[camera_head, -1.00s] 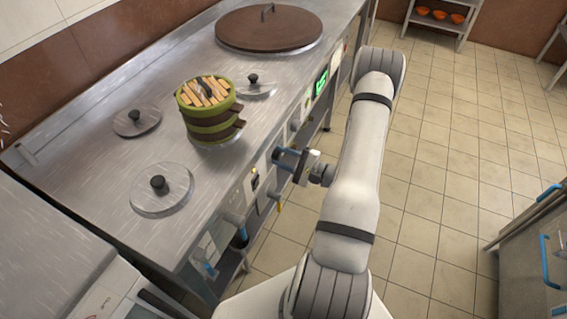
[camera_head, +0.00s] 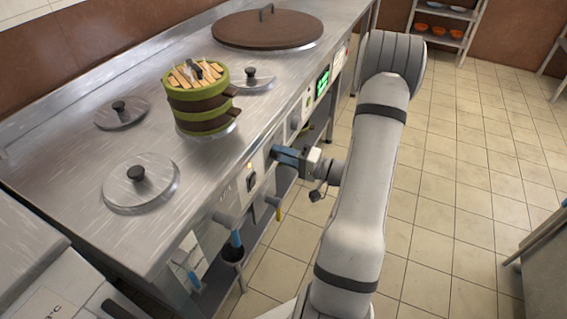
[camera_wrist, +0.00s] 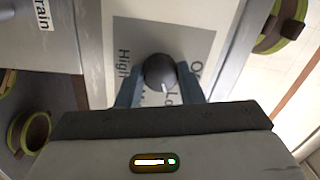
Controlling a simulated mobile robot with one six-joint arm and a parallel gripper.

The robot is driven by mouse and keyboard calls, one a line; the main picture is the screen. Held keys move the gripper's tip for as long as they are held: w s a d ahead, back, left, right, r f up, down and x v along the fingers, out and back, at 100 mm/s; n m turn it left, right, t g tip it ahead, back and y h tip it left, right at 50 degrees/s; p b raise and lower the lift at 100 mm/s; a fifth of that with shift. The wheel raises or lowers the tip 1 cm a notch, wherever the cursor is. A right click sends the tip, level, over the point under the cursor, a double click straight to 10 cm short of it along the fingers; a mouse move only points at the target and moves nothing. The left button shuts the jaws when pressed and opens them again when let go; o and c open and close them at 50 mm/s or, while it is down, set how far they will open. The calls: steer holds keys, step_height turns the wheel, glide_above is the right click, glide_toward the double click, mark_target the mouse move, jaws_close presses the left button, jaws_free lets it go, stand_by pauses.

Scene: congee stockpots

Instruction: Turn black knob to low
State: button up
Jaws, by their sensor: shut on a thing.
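The black knob (camera_wrist: 160,71) sits on a grey label plate (camera_wrist: 200,42) on the front panel of the steel counter. My gripper (camera_wrist: 161,88) is shut on the knob, with one blue-grey finger on each side of it. The knob's white pointer mark points down in the wrist view, toward the partly hidden "Low" print. "High" is printed to the left of the knob and "Off" to the right, partly covered by a finger. In the head view my gripper (camera_head: 287,156) reaches the counter's front panel, and the knob is hidden there.
Tiled floor (camera_head: 450,170) to the right is clear. A shelf with orange bowls (camera_head: 440,30) stands behind.

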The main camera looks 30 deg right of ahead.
steer(key=shift+d+n+b, duration=0.1)
steer(key=shift+n+b, duration=0.4)
steer(key=shift+b, duration=0.05)
steer(key=o, duration=1)
steer(key=shift+c, duration=0.2)
steer(key=p+v, duration=0.1)
steer(key=v, duration=0.6)
steer(key=shift+s+d, duration=0.25)
